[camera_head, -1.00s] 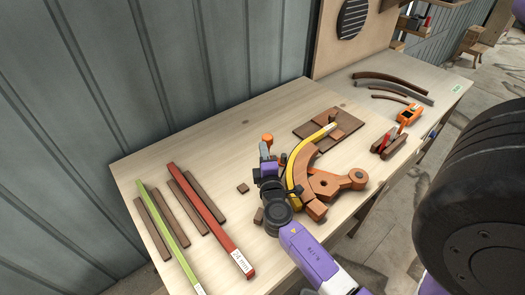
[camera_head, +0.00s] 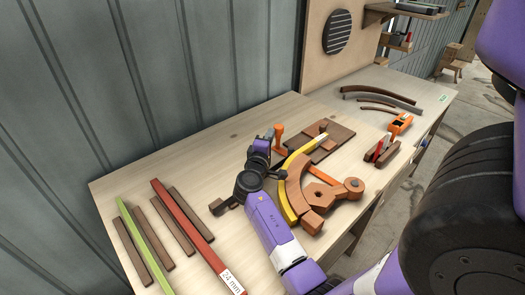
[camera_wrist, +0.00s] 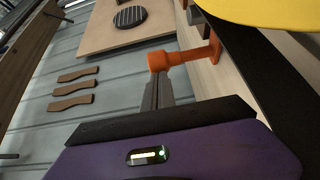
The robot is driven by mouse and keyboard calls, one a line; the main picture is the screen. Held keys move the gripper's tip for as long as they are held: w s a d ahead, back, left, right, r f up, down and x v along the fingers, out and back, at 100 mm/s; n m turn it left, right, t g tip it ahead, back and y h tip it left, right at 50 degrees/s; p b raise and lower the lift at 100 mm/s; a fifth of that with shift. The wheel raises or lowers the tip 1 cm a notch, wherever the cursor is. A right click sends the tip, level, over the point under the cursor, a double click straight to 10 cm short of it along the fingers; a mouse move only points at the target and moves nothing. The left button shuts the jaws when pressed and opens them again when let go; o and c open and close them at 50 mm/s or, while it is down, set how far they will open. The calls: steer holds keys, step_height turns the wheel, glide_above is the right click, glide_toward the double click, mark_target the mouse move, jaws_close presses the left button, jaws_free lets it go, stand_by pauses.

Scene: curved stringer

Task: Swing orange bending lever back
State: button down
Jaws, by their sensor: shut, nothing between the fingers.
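The orange bending lever (camera_head: 281,139) stands at the back left end of the bending jig, with its knob up. In the wrist view the lever (camera_wrist: 186,58) lies across the picture just beyond my fingertips. My gripper (camera_head: 269,134) is shut and empty, just left of the lever's knob. In the wrist view my shut gripper (camera_wrist: 158,78) points at the knob end; I cannot tell if they touch. A yellow strip (camera_head: 287,190) curves along the outer side of the brown curved form (camera_head: 296,185). The strip fills the upper right of the wrist view (camera_wrist: 265,12).
A green strip (camera_head: 146,247), a red strip (camera_head: 187,219) and brown strips lie at the left. A dark brown board (camera_head: 338,140) lies behind the form. Red clamps (camera_head: 381,150) and an orange tool (camera_head: 400,124) lie at the right. The grey wall (camera_head: 150,80) rises behind.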

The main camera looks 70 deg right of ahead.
steer(key=shift+s+d+f+m+g+b, duration=0.15)
steer(key=shift+d+g+b, duration=0.1)
steer(key=shift+d, duration=0.15)
steer(key=shift+s+d+r+m+g+b, duration=0.1)
steer(key=shift+s+d+m+g, duration=0.05)
steer(key=shift+d+g, duration=0.15)
steer(key=shift+s+d, duration=0.2)
steer(key=shift+d, duration=0.05)
